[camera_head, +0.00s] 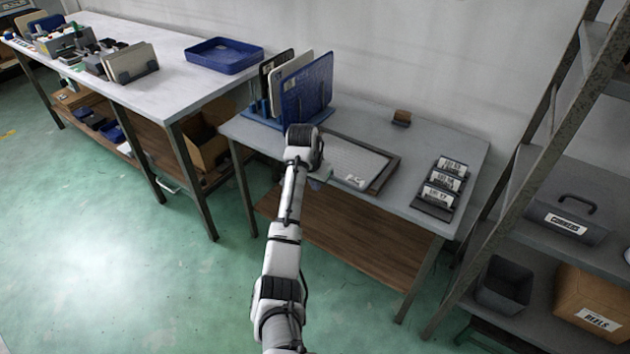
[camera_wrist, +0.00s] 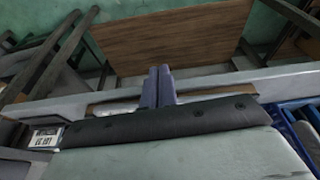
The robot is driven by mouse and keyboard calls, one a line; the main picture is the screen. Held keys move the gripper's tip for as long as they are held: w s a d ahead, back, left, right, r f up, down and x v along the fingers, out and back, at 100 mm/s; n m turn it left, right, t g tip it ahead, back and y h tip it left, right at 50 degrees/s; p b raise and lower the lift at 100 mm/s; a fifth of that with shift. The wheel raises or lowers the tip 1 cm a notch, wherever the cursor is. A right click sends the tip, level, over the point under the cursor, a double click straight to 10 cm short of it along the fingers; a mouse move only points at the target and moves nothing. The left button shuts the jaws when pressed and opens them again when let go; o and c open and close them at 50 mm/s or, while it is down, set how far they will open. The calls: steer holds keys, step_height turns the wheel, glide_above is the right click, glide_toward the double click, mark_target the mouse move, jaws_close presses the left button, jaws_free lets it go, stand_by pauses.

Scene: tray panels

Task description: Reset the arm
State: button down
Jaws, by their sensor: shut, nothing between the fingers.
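My arm (camera_head: 282,250) reaches up from the bottom of the head view to the front edge of the right-hand table (camera_head: 440,135). My gripper (camera_head: 320,182) is mostly hidden behind my wrist there, beside the left end of a pale panel in a dark frame (camera_head: 385,177). In the wrist view my gripper's two bluish fingers (camera_wrist: 158,86) are together, with nothing between them. They are near the table's edge (camera_wrist: 230,85), with the brown lower shelf (camera_wrist: 170,35) beyond. I cannot tell how far they are from the tabletop.
A blue rack (camera_head: 262,112) holds upright panels, a blue one (camera_head: 308,88) in front. Labelled blocks (camera_head: 440,193) stand at the right; a small brown block (camera_head: 401,117) lies at the back. A blue tray (camera_head: 224,56) is on the left table. Metal shelving (camera_head: 535,165) bounds the right.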

steer(key=b+v, duration=0.1)
steer(key=v, duration=0.8)
steer(key=shift+w+r, duration=0.15)
